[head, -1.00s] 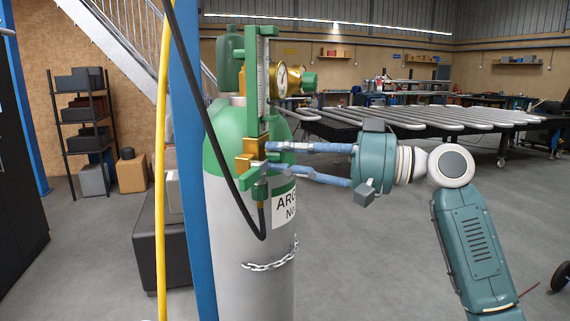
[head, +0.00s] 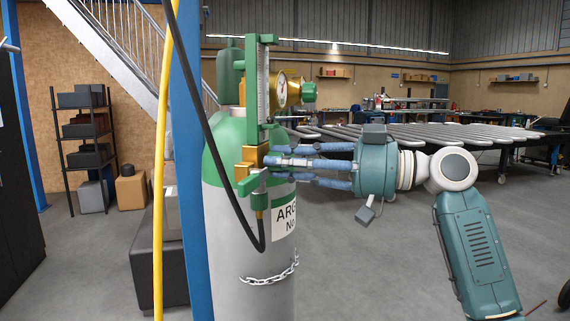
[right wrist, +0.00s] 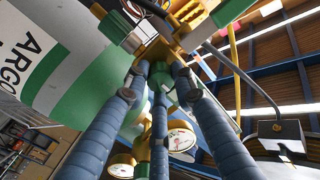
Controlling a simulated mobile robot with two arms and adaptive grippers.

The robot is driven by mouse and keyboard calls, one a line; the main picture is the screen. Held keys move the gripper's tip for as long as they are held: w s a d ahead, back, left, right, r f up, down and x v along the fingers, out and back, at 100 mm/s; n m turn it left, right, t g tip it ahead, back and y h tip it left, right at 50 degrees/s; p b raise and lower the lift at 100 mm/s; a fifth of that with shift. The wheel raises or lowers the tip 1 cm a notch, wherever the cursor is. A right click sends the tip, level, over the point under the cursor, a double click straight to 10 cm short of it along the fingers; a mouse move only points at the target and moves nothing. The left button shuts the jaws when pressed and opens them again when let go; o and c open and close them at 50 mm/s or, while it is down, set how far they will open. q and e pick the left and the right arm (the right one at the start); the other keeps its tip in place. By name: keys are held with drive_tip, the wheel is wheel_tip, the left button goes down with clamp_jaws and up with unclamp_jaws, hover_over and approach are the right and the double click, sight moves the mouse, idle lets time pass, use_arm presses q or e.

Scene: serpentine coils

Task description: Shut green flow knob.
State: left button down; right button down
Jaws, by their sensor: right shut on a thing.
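The green flow knob (right wrist: 161,80) shows in the right wrist view, partly hidden between the blue-wrapped fingers. My right gripper (head: 272,164) is shut on it, reaching in from the right at the brass block (head: 250,158) under the flow tube. In the head view the fingers cover most of the knob. The green-framed flow tube (head: 262,90) stands upright above the block. The regulator's gauge (head: 281,89) is behind it. My left gripper is in neither view now.
The green and grey argon cylinder (head: 235,220) stands behind a blue post (head: 190,200), with a chain around it. A black hose (head: 215,135) and a yellow hose (head: 160,200) hang in front. A table of grey serpentine coils (head: 440,138) is behind my right arm.

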drive_tip(key=shift+d+r, duration=0.15)
drive_tip(key=shift+r, duration=0.3)
drive_tip(key=c, duration=1.4)
unclamp_jaws()
drive_tip(key=shift+c, duration=0.2)
drive_tip(key=shift+f, duration=0.15)
drive_tip(key=v, duration=1.2)
drive_tip(key=shift+f, duration=0.1)
